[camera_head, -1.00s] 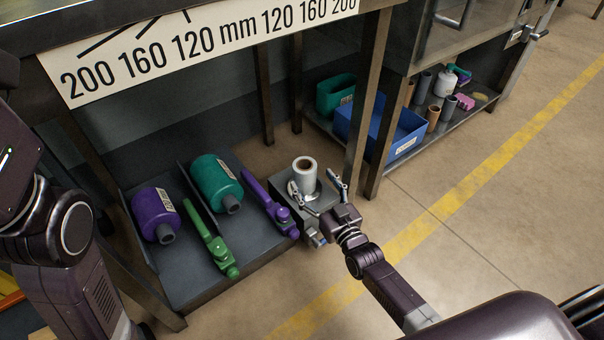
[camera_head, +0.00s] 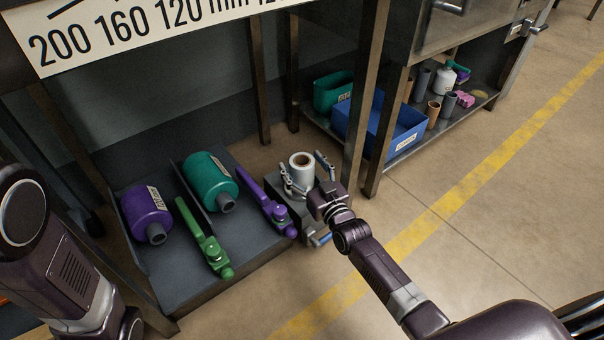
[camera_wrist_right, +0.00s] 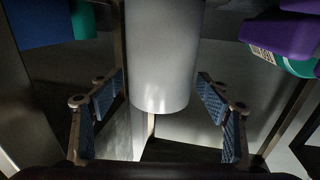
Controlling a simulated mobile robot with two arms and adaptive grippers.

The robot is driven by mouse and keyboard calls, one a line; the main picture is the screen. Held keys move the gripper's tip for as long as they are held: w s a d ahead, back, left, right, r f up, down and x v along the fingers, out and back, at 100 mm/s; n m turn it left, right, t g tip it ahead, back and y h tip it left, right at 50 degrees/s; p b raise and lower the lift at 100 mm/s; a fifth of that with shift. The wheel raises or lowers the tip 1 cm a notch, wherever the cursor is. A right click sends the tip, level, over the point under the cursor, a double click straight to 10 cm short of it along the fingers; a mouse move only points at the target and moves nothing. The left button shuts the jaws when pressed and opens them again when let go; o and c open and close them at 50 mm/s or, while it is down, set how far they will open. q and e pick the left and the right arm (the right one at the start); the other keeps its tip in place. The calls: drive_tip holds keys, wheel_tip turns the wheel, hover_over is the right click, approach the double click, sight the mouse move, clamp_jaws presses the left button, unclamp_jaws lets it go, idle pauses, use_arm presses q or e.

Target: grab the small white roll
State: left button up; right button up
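The small white roll (camera_head: 302,166) stands upright on a small grey metal stand at the right end of the low shelf. My right gripper (camera_head: 308,178) is open at the roll, with one finger on each side of it. In the right wrist view the roll (camera_wrist_right: 164,60) hangs large in the upper middle, and the open fingers of the gripper (camera_wrist_right: 162,98) show blue pads with gaps to the roll on both sides. My left arm shows at the left edge of the head view; its gripper is out of view.
On the low shelf (camera_head: 185,290) lie a purple bottle (camera_head: 145,212), a teal bottle (camera_head: 209,180), a green tool (camera_head: 205,240) and a purple tool (camera_head: 266,206). A blue bin (camera_head: 385,128) is at right. Floor at right is clear.

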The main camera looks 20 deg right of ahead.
drive_tip(key=c, duration=1.2)
drive_tip(key=shift+c, duration=0.5)
drive_tip(key=shift+r, duration=0.2)
